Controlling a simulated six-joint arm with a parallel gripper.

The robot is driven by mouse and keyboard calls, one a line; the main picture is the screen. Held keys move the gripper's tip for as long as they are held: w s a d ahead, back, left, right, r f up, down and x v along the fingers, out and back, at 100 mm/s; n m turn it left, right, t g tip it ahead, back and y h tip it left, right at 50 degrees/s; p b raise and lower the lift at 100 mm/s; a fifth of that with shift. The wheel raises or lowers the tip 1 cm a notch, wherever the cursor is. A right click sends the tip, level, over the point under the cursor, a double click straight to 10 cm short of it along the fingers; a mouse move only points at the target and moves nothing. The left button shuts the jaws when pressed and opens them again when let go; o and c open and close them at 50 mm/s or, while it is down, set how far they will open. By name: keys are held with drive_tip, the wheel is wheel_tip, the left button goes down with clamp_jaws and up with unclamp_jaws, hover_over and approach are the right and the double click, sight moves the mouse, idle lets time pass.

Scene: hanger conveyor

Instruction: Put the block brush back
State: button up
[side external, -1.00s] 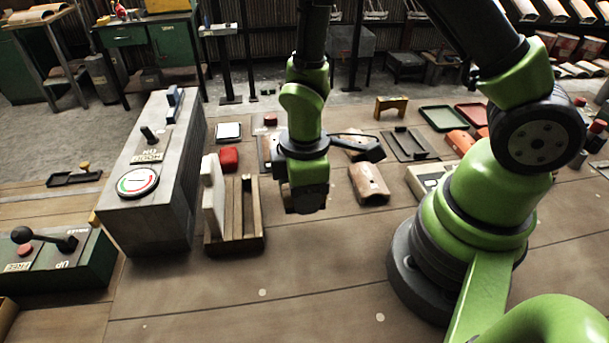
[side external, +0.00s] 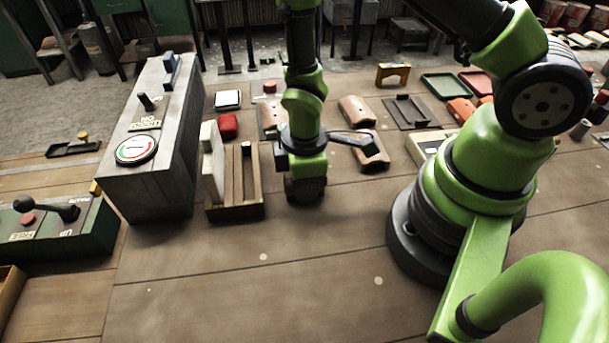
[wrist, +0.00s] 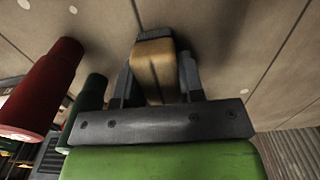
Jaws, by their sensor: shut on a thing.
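In the wrist view, a block brush (wrist: 153,62) with a tan wooden body and a dark end sits between the two fingers of my gripper (wrist: 158,82). The gripper is shut on it. In the side view, my gripper (side external: 305,190) points down just right of a wooden slotted rack (side external: 236,210), apart from it. The brush is hard to make out there, dark under the gripper. I cannot tell whether it touches the table.
A grey gauge box (side external: 160,185) stands left of the rack, with a white slab (side external: 212,165) at the rack's left side. A red block (side external: 228,126) and curved tan pieces (side external: 371,153) lie behind. The front table is clear. Red (wrist: 45,90) and green (wrist: 88,105) cylinders show in the wrist view.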

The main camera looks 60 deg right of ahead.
drive_tip(key=o, duration=1)
drive_tip(key=shift+o, duration=0.2)
drive_tip(key=shift+r, duration=0.15)
wheel_tip(320, 180, up, 10)
drive_tip(key=shift+f, duration=0.15)
drive_tip(key=s+d+r+m+t+y, duration=0.1)
drive_tip(key=s+r+m+t, duration=0.2)
drive_tip(key=r+m, duration=0.3)
drive_tip(key=s+d+r+m+t+y, duration=0.1)
drive_tip(key=s+r+m+t, duration=0.3)
drive_tip(key=r, duration=1)
drive_tip(key=s+m, duration=0.2)
drive_tip(key=m, duration=0.1)
drive_tip(key=shift+r, duration=0.25)
